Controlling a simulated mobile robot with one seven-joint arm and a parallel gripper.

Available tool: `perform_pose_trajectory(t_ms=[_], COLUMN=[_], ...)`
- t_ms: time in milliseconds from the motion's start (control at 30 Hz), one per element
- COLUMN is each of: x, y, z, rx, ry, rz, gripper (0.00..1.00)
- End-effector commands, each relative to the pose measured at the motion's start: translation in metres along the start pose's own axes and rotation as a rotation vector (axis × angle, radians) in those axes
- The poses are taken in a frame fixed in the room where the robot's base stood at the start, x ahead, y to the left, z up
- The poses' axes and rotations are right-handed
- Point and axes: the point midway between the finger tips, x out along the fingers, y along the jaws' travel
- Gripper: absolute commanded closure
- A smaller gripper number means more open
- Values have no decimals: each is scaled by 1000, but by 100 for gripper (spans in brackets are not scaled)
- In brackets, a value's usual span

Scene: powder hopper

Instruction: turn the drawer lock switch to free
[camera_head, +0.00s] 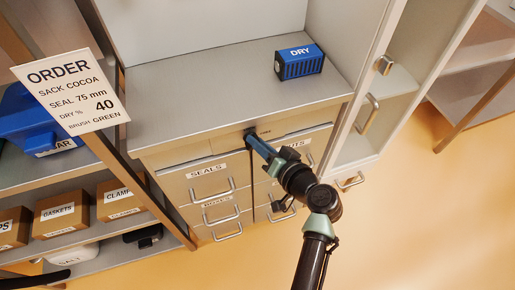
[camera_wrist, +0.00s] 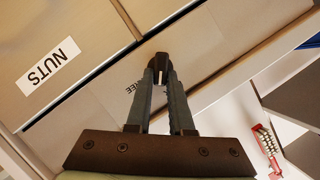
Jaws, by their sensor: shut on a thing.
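The drawer lock switch is a small dark knob (camera_wrist: 161,62) with a light mark on it, set in the cabinet's front strip above the drawers. In the wrist view my gripper (camera_wrist: 162,78) has its two fingers closed around the knob. Part of a printed label (camera_wrist: 128,146) beside the knob shows, and the fingers hide the rest of it. In the head view my gripper (camera_head: 253,139) reaches the strip under the worktop between the two drawer columns, and the fingers mostly cover the knob there.
A drawer labelled SEALS (camera_head: 206,172) is left of my gripper, and the NUTS drawer (camera_wrist: 48,70) is beside it. The drawers look shut. A blue DRY box (camera_head: 299,63) stands on the worktop (camera_head: 190,95). An order card (camera_head: 70,91) and shelves with labelled boxes are at the left.

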Motion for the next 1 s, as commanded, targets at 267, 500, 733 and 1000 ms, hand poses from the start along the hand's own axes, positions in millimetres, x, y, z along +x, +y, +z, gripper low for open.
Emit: perform_pose_trajectory(t_ms=[267, 500, 733, 1000], x=[4, 5, 5, 6], y=[4, 6, 8, 7], z=[2, 3, 3, 4], rx=[238, 447, 622, 764], ry=[1, 0, -1, -3], rz=[-107, -194, -267, -327], gripper=[100, 100, 100, 100])
